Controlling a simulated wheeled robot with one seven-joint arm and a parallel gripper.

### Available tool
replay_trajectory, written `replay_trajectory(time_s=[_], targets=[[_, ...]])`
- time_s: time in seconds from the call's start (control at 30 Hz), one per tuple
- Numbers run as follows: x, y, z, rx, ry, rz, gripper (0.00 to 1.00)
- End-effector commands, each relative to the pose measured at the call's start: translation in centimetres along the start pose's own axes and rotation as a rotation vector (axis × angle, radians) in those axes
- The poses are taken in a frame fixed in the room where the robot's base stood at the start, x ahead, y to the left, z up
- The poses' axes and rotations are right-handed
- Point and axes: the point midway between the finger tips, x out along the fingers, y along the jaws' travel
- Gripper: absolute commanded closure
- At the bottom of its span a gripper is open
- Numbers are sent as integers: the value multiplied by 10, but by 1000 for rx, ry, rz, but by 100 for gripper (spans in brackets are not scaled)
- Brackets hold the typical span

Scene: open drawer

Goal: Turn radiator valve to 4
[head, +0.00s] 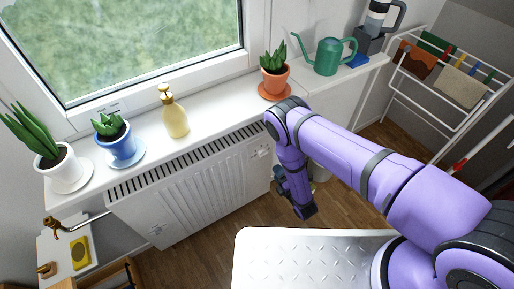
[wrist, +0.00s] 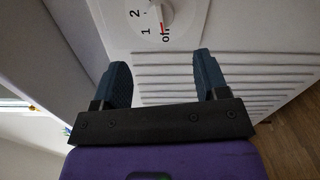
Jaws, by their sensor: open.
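The radiator valve is a white round dial (wrist: 153,18) at the top of the wrist view, partly cut off by the frame edge. The marks "off", 1 and 2 show around it, and a red pointer line lies close to "off". Higher numbers are out of view. My gripper (wrist: 161,60) is open and empty, its two dark blue fingers pointing towards the dial but apart from it. The white radiator (head: 200,185) stands under the window sill in the head view, and my arm reaches down at its right end. I cannot make out the dial clearly there.
The sill (head: 215,110) above holds potted plants, a yellow soap bottle (head: 174,115) and a green watering can (head: 328,57). A drying rack (head: 440,85) stands at the right. Wooden floor (head: 205,245) is open in front of the radiator.

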Motion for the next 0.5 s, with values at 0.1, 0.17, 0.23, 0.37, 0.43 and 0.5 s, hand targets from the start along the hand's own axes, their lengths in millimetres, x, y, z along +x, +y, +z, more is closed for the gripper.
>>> replay_trajectory(time_s=[0.1, 0.17, 0.23, 0.37, 0.43, 0.5], targets=[[-2, -3, -2, -7, 3, 7, 33], [2, -3, -2, -8, 3, 9, 33], [10, -2, -2, -7, 3, 10, 33], [31, -2, -2, -6, 3, 10, 33], [44, -2, -2, -6, 3, 10, 33], [57, -1, -2, -7, 2, 11, 33]])
